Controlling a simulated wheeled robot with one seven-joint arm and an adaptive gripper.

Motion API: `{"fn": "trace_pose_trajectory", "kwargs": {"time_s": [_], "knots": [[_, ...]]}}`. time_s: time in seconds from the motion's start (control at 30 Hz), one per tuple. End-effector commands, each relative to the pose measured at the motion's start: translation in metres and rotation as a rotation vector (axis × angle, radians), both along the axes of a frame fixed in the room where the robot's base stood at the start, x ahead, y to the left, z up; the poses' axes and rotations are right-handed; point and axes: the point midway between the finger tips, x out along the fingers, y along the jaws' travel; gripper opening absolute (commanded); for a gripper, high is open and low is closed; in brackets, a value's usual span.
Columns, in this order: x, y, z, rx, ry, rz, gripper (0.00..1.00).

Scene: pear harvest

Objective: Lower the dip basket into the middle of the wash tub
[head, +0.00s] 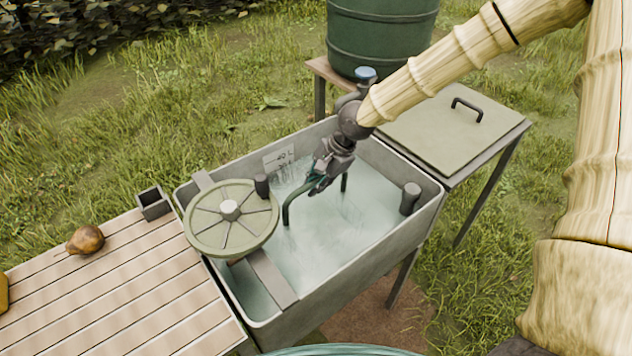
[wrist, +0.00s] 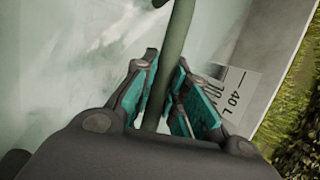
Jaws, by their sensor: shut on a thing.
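The grey wash tub (head: 392,247) stands in the middle of the head view with cloudy pale water in it. My gripper (head: 318,180) is over the tub, low above the water, shut on the dark green arched handle of the dip basket (head: 287,212). Both legs of the handle run down into the water. The basket's body is hidden under the cloudy surface. In the wrist view the handle (wrist: 182,22) passes between my teal finger pads (wrist: 158,95). The tub's inner wall with a volume scale (wrist: 232,95) shows on the right there.
A round spoked wheel (head: 232,218) sits on a crossbar over the tub's left end, close to the handle. A dark post (head: 410,198) stands at the right end. A slatted table (head: 125,290) with a brown pear (head: 86,240) is left; a lidded stand (head: 450,130) is right.

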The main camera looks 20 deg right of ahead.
Motion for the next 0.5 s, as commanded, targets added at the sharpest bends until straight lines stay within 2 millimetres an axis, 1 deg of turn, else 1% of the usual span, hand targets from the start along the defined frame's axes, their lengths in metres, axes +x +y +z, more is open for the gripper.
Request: {"fn": "trace_pose_trajectory", "kwargs": {"time_s": [0.3,0.33,0.4,0.47,0.5], "knots": [[-0.002,-0.0001,-0.0019,0.0,0.003,-0.001,0.0],[-0.0021,-0.0001,-0.002,0.0,0.003,-0.001,0.16],[-0.0022,-0.0001,-0.0022,0.0,0.004,-0.001,0.29],[-0.0021,-0.0001,-0.0021,0.0,0.003,-0.001,0.39],[-0.0021,-0.0001,-0.0021,0.0,0.003,-0.001,0.39]]}}
